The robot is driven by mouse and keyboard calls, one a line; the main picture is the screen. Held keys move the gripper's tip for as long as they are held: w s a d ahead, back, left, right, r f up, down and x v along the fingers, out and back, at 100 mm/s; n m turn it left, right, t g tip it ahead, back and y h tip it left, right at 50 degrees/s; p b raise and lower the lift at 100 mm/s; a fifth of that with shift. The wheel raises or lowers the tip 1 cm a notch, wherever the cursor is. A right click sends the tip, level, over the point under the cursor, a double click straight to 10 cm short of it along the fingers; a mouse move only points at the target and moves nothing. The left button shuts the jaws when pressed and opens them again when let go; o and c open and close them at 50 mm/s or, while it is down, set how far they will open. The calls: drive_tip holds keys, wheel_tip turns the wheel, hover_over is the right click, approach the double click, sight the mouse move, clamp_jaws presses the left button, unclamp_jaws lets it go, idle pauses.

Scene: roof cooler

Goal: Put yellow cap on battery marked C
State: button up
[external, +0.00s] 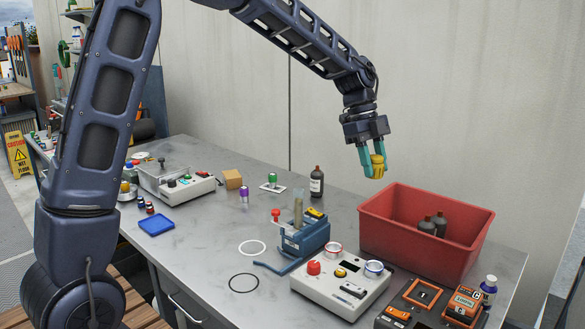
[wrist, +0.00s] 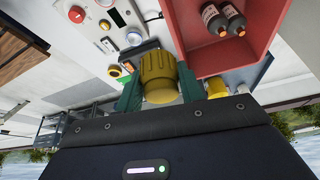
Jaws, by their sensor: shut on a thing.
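My gripper (external: 374,157) is shut on the yellow cap (external: 378,168) and holds it in the air, above and behind the red crate's left edge. In the wrist view the ribbed yellow cap (wrist: 158,76) sits between the two green fingers. An orange and black battery (external: 464,303) lies at the front right of the bench and seems to bear a C. It is well below and to the right of the cap, apart from it. I cannot pick out the battery in the wrist view.
The red crate (external: 395,247) with dark bottles stands at the back right, near the battery. A white control box (external: 340,290) and a blue device (external: 304,238) stand left of it.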

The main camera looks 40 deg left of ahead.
drive_tip(key=s+d+r+m, duration=0.2)
drive_tip(key=d, duration=1.3)
drive_tip(key=r+m+g, duration=0.1)
drive_tip(key=r+m, duration=0.1)
hover_over(471, 300)
drive_tip(key=a, duration=0.1)
drive_tip(key=shift+y, duration=0.3)
drive_tip(key=f, duration=1.9)
drive_tip(key=shift+w+a+f, duration=0.15)
drive_tip(key=shift+w+f, duration=0.1)
drive_tip(key=shift+f, duration=0.15)
drive_tip(key=shift+f, duration=0.15)
drive_tip(key=o, duration=1)
drive_tip(key=shift+c, duration=0.2)
